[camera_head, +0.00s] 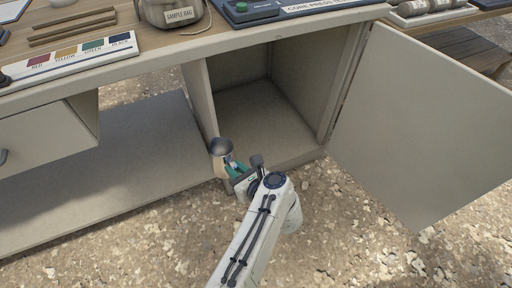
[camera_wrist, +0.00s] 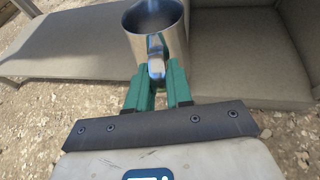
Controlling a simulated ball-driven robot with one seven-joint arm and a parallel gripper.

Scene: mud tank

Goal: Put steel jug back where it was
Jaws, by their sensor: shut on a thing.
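The steel jug (camera_wrist: 171,42) is shiny, open at the top and upright in the wrist view. In the head view the jug (camera_head: 220,148) is small, at the front left edge of the open cupboard. My gripper (camera_wrist: 157,84) has green fingers shut on the jug's handle side. In the head view my gripper (camera_head: 234,166) reaches up from below, and the jug is just beyond its fingertips. The open cupboard compartment (camera_head: 262,112) under the bench looks empty. I cannot tell whether the jug touches the cupboard's left wall edge.
The cupboard door (camera_head: 425,125) stands wide open at right. A low shelf (camera_head: 110,175) lies left of the cupboard, below a partly open drawer (camera_head: 45,138). The bench top (camera_head: 215,42) carries a sample bag (camera_head: 172,13) and a colour chart (camera_head: 70,60). Gravel ground lies in front.

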